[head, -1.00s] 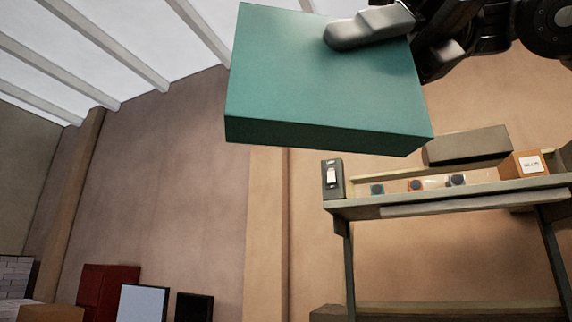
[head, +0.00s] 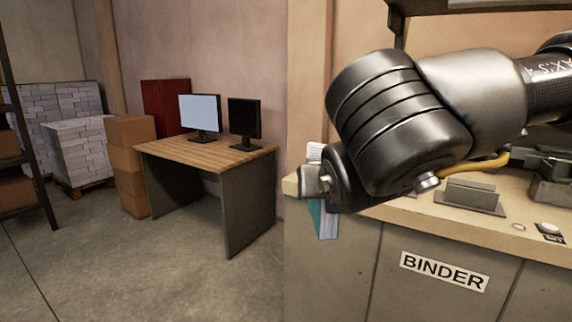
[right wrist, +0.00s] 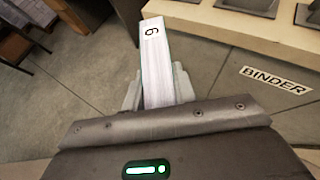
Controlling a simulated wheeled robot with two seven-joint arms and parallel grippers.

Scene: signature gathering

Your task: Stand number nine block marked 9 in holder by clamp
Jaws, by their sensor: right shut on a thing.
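The number nine block (right wrist: 158,60) is a white stack of pages with a dark numeral near its far end. In the head view its pale page edges and teal cover (head: 326,222) hang at the left corner of the bench. My right gripper (right wrist: 157,88) is shut on it, one finger on each side; in the head view my forearm and wrist hide most of the grip. A grey holder (head: 471,195) stands on the bench right of my wrist, apart from the block. Dark clamp-like machinery (head: 552,178) sits farther right, partly cut off. My left gripper is not in view.
The bench front (head: 410,300) carries a BINDER label (head: 444,271). A round button (head: 547,228) is near its front edge. A wooden desk (head: 205,155) with two monitors stands to the left, and the floor between is clear.

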